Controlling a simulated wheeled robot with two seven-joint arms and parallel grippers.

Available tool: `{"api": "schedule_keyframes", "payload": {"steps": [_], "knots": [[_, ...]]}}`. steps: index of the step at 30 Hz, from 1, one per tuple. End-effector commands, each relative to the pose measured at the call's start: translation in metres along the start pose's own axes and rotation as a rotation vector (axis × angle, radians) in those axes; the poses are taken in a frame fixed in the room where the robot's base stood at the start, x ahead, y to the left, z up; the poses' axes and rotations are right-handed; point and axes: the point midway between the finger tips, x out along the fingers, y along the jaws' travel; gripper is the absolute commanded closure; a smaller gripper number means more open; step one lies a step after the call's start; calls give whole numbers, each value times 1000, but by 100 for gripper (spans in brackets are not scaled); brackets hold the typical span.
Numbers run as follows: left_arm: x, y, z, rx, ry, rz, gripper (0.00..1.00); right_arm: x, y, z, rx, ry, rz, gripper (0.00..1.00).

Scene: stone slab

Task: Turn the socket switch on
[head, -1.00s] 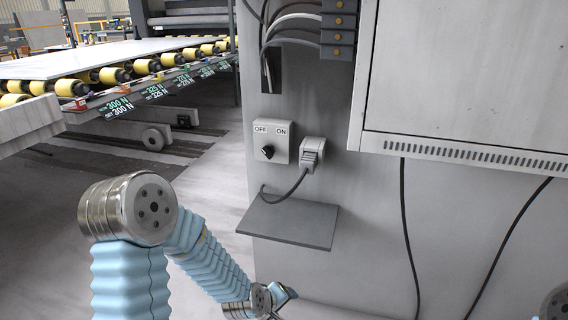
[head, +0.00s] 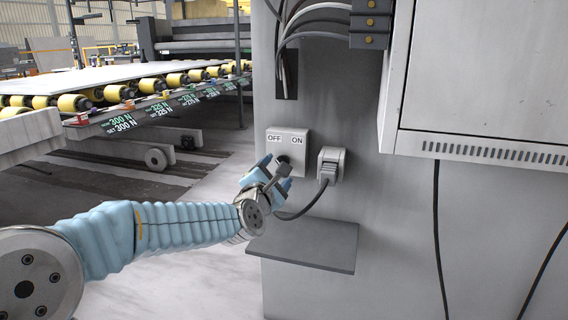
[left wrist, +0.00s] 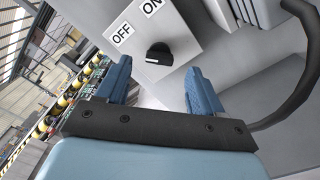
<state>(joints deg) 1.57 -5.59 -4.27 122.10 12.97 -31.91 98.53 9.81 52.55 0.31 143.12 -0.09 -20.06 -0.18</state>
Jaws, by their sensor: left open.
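The switch box (head: 303,138) is a light grey box on the grey cabinet wall, labelled OFF on the left and ON on the right. Its black rotary knob (left wrist: 158,54) shows whole in the left wrist view, with a small pale mark on its left part. In the head view my gripper partly covers the knob. My left gripper (head: 277,173) is open in front of the lower part of the box. In the left wrist view its blue fingers (left wrist: 160,83) are spread, with the knob beyond the gap between them and nothing held. My right gripper is out of view.
A grey socket with a plug (head: 330,163) and dark cable sits right of the switch box. A small grey shelf (head: 310,247) juts out below. A large cabinet door (head: 485,75) is at right. A roller conveyor (head: 150,85) stands at back left.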

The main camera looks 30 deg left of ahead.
Motion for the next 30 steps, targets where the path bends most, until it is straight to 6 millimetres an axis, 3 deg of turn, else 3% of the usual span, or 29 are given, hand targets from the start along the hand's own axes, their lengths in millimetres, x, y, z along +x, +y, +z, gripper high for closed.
{"api": "schedule_keyframes", "payload": {"steps": [3,9,21,30], "knots": [[27,0,0,1,3,-2,33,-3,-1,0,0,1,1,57],[56,0,0,1,1,-1,33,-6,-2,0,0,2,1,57],[65,0,0,2,0,-1,33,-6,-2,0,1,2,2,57],[65,-1,0,2,0,-1,77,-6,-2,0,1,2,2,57]]}}
